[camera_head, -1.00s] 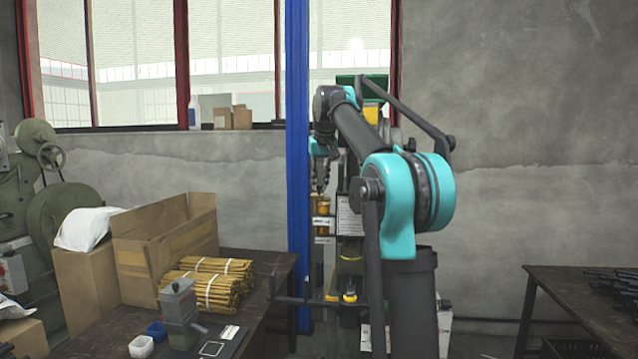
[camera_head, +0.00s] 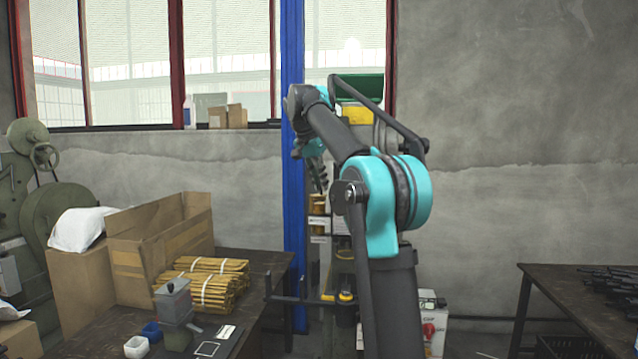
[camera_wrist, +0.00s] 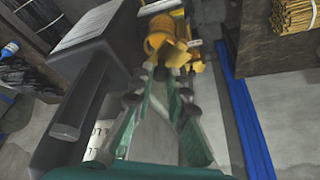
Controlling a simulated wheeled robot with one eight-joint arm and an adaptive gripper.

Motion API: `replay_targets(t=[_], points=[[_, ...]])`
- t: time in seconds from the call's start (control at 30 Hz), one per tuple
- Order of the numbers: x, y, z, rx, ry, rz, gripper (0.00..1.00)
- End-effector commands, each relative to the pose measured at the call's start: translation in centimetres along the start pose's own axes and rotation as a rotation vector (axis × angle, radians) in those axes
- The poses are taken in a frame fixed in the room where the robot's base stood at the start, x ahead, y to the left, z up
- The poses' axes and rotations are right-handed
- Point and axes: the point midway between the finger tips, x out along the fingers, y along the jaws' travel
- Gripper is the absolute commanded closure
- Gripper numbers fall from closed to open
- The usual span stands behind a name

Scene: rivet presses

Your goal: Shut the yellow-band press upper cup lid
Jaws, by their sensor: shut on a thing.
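The press (camera_head: 342,255) stands behind my arm, beside the blue post, and is partly hidden. Its upper cup (camera_head: 317,203) is a small orange-amber cylinder in the head view. In the wrist view the orange cup (camera_wrist: 158,38) is at top centre, with a yellow-orange lid piece (camera_wrist: 178,56) at its near side. My gripper (camera_wrist: 168,72) has its green fingers drawn together at the tips on this lid piece. The fingertips cover part of it, so the lid's exact angle is unclear. In the head view my gripper (camera_head: 321,186) is tilted, just above the cup.
The blue post (camera_head: 293,150) stands close left of the press. A dark table (camera_head: 262,262) at left carries a cardboard box (camera_head: 160,240), yellow rod bundles (camera_head: 205,285) and a small grey device (camera_head: 174,305).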

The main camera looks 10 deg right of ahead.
Motion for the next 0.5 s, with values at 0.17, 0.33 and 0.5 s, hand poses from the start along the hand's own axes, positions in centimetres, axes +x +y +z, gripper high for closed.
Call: replay_targets(t=[0.17, 0.33, 0.5], points=[[-0.14, 0.27, 0.31, 0.152, 0.001, 0.064, 1.0], [-0.27, 0.56, 0.6, 0.294, 0.001, 0.123, 1.0], [-0.38, 0.72, 0.92, 0.415, 0.0, 0.172, 1.0]])
